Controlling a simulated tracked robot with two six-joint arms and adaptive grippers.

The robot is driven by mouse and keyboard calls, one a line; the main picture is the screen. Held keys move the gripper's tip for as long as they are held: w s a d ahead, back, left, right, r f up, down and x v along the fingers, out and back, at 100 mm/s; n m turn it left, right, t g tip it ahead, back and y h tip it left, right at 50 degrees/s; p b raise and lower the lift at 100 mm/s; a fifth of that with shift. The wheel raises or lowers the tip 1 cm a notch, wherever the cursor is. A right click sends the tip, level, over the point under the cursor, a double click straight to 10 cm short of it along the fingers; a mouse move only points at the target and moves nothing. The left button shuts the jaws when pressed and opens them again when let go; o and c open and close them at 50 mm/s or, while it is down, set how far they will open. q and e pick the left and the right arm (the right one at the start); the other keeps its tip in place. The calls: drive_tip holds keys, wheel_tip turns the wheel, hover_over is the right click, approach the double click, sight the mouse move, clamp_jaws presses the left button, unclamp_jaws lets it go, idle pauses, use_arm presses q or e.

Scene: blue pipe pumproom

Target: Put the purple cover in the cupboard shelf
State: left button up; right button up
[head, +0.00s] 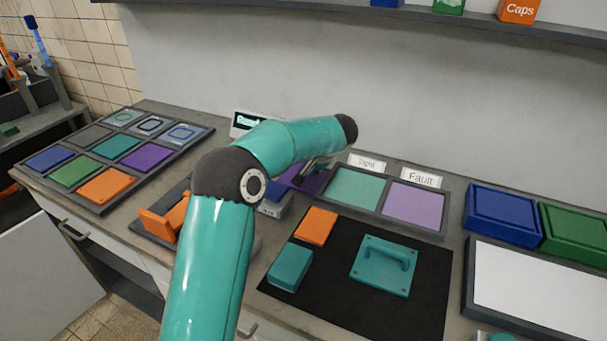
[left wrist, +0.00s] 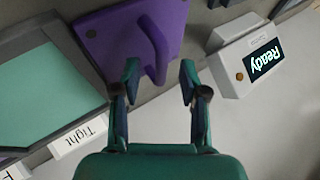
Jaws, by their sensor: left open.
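The purple cover (left wrist: 118,38) is a flat plate with a raised handle and a round fastener. In the left wrist view it lies just beyond my left gripper (left wrist: 160,76). The gripper is open, one fingertip on each side of the handle's near end, with gaps beside it. In the head view the cover (head: 318,182) shows partly behind my teal left arm at the back of the bench, and my left gripper (head: 308,172) is mostly hidden there. Below the bench front, a dark open space with a shelf (head: 108,285) shows at lower left. My right gripper is not seen.
A black mat (head: 345,300) holds a teal handled cover (head: 384,264), an orange block (head: 316,226) and a teal block (head: 290,267). A tray with green and purple panels (head: 447,223) stands behind it. A white "Ready" box (left wrist: 247,58) is close beside my gripper. Blue and green boxes stand right.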

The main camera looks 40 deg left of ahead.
use_arm(q)
drive_tip(key=shift+x, duration=0.9)
drive_tip(key=shift+c, duration=0.3)
clamp_jaws()
drive_tip(key=shift+r, duration=0.1)
